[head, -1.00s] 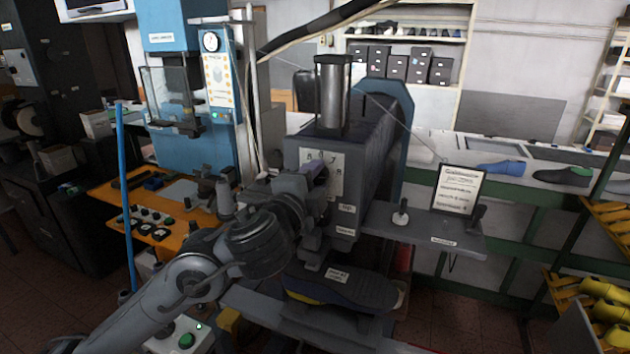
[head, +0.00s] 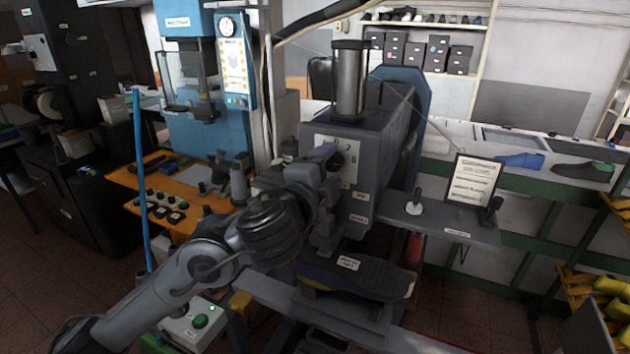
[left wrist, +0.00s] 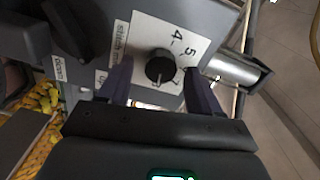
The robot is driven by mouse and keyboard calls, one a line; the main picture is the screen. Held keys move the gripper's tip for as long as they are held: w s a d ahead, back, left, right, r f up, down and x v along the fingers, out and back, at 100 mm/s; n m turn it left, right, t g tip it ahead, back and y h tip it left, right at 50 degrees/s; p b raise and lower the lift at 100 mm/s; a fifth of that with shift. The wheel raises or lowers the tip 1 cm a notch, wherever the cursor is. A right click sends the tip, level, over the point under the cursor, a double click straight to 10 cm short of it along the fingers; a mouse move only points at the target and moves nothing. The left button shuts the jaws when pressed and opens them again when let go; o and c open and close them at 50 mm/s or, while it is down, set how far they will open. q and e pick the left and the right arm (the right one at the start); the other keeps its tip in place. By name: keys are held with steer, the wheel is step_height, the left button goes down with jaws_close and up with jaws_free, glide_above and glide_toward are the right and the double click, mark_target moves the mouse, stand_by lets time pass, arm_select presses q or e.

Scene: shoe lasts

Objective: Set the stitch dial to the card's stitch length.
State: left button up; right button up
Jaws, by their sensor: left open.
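The stitch dial, a round black knob (left wrist: 160,66) on a white plate with printed numbers (left wrist: 172,40), is on the machine's front. In the left wrist view it sits between the two fingers of my left gripper (left wrist: 158,88), with gaps on both sides. The gripper is open. In the head view my left gripper (head: 322,155) is at the dial plate (head: 346,146) and covers part of it. The framed card (head: 473,181) stands on the shelf at the machine's right; its print is too small to read. My right gripper is not in view.
A lever with a pale base (head: 414,206) stands on the shelf (head: 440,226) near the card. A dark sole-shaped piece (head: 360,277) lies below the machine head. An orange bench with controls (head: 168,208) and a blue pole (head: 141,190) are left of my arm.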

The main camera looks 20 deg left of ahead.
arm_select(q)
steer(key=s+p, duration=0.3)
steer(key=s, duration=0.7)
steer(key=shift+a, duration=0.15)
